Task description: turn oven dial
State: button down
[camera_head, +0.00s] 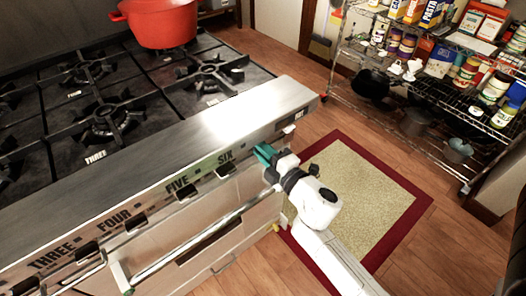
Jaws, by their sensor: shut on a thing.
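The range's long steel front panel (150,200) runs diagonally from lower left to centre. Black dials sit along its front face, by labels THREE, FOUR, FIVE and SIX. The dial under SIX (226,170) is in plain view, to the left of my gripper. My gripper (263,153), with teal fingers, is at the panel just right of SIX. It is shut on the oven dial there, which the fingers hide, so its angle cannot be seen.
A long handle bar (195,240) sticks out from the oven front below the dials. A red pot (163,22) stands on the cooktop. A wire shelf (425,105) with jars and boxes stands at right. A red-bordered mat (365,195) lies on open floor.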

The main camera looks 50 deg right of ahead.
jog(key=shift+f+n, duration=0.15)
jog(key=shift+n, duration=0.65)
jog(key=c, duration=1.1)
grip_release()
jog(key=shift+b+v, duration=1.55)
jog(key=shift+v, duration=3.9)
